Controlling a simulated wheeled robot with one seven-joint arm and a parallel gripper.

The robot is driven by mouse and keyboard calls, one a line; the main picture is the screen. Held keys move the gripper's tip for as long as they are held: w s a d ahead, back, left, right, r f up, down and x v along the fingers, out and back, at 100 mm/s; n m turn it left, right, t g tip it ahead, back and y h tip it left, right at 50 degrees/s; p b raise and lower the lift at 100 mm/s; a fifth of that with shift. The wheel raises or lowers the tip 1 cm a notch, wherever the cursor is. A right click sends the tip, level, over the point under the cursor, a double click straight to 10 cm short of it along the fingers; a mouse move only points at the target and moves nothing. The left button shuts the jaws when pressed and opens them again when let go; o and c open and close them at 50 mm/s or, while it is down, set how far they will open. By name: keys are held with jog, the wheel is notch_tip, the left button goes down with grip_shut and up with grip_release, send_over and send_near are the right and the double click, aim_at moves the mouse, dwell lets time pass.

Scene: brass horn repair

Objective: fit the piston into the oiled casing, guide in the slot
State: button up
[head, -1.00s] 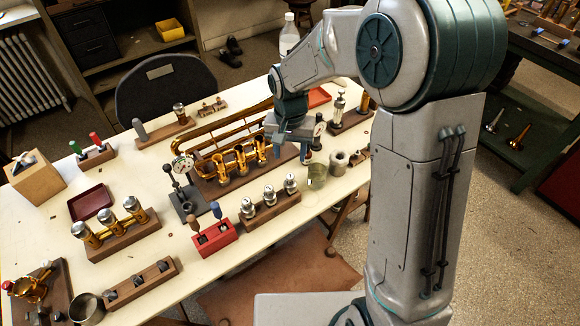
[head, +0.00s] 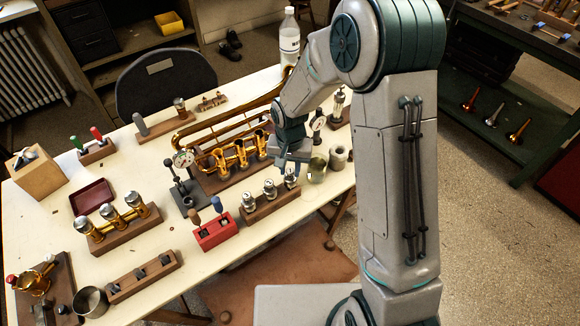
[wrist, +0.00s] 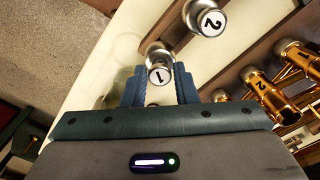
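A dark wooden rack (head: 262,208) near the table's front edge holds three silver-topped pistons. My gripper (head: 291,166) is over the rack's right end, at the right-hand piston (head: 291,182). In the wrist view, my gripper's fingers (wrist: 158,92) stand apart on both sides of the piston marked 1 (wrist: 160,75), with slight gaps visible. The piston marked 2 (wrist: 208,20) is beyond it. The brass horn's several valve casings (head: 241,154) stand upright behind the rack, and they show at the right of the wrist view (wrist: 268,92). The slot and the piston's guide cannot be made out.
A glass jar (head: 317,169) and a grey cup (head: 338,157) stand right of the rack. A red block (head: 214,235) with handled tools is to its left, with a dial gauge stand (head: 184,180) behind. Brass valves with silver tops (head: 124,218) stand at left.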

grip_shut()
jog(key=shift+r, duration=0.15)
notch_tip(320, 180, up, 10)
jog(key=p, duration=0.6)
dwell(1.1)
jog(key=shift+a, duration=0.1)
